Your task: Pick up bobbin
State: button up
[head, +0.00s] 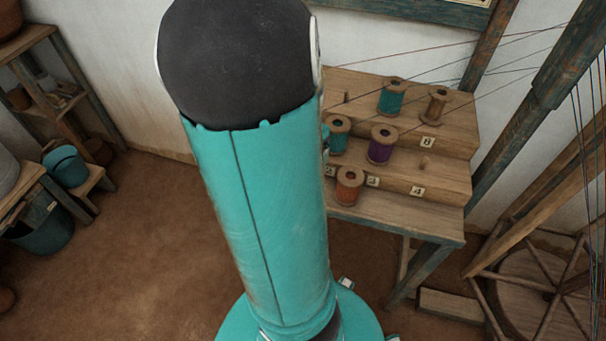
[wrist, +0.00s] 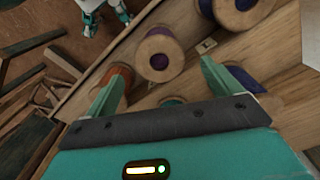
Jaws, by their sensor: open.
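Several wooden bobbins stand on a stepped wooden rack in the head view: a teal one (head: 391,97) and a bare or brown one (head: 437,106) at the top, a teal one (head: 338,136) and a purple one (head: 381,146) in the middle, an orange one (head: 349,187) at the bottom. In the wrist view my gripper (wrist: 162,68) is open, with a bobbin's round wooden end (wrist: 150,65) showing between and beyond the fingers. An orange bobbin (wrist: 122,78) shows by the left finger and a purple-blue one (wrist: 246,78) by the right. I cannot tell contact. In the head view my arm hides the gripper.
The stepped rack (head: 445,180) carries numbered tags and short empty pegs. Loom threads and posts (head: 535,110) stand to its right, with a wooden wheel (head: 530,290) below. Shelves and a teal bucket (head: 65,165) are at the left. The brown floor (head: 130,260) is clear there.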

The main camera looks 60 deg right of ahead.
notch_tip(320, 180, down, 9)
jog(key=shift+r, duration=0.2)
jog(key=c, duration=1.1)
jog(key=shift+r, duration=0.1)
